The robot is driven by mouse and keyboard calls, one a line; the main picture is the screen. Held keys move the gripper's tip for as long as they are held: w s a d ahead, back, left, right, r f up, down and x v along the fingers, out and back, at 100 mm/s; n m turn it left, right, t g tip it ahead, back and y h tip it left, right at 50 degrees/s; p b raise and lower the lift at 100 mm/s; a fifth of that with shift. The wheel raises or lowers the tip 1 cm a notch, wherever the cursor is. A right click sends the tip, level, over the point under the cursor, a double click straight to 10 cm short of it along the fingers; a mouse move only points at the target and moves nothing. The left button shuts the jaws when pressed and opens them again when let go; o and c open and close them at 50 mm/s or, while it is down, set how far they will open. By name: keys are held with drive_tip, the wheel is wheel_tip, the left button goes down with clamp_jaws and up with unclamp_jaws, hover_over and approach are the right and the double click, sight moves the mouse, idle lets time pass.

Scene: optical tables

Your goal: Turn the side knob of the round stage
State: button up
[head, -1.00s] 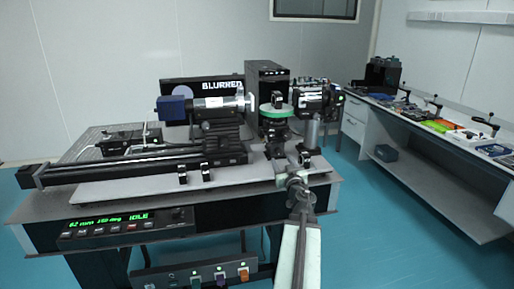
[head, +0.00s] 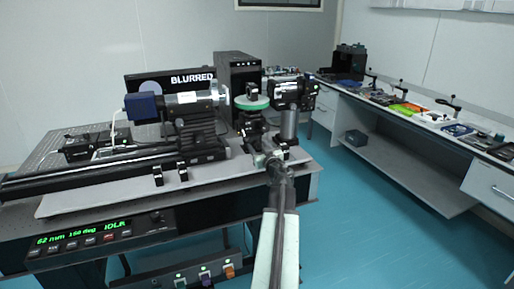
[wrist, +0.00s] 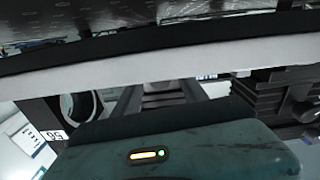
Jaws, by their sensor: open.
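The round stage (head: 251,103) shows in the head view as a green disc on a black mount, with a small black holder on top. It stands at the right end of the grey board. Its side knob is too small to make out among the dark parts below the disc. My gripper (head: 268,157) is just in front of and below the stage, partly hidden by my own arm. It is open, and nothing shows held in it. A gap between the stage and gripper cannot be judged. In the wrist view, my gripper (wrist: 160,92) points at a pale edge and dark parts.
A camera-like device (head: 292,92) stands close right of the stage. A blue-ended tube (head: 172,104) stands left. A screen (head: 192,79) behind reads BLURRED. A control panel (head: 105,237) fronts the table. A side bench (head: 430,118) stands right, with open floor between.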

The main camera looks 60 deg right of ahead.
clamp_jaws()
drive_tip(key=shift+n, duration=0.3)
unclamp_jaws()
drive_tip(key=shift+s, duration=0.1)
drive_tip(key=v, duration=0.7)
drive_tip(key=shift+s+a, duration=0.3)
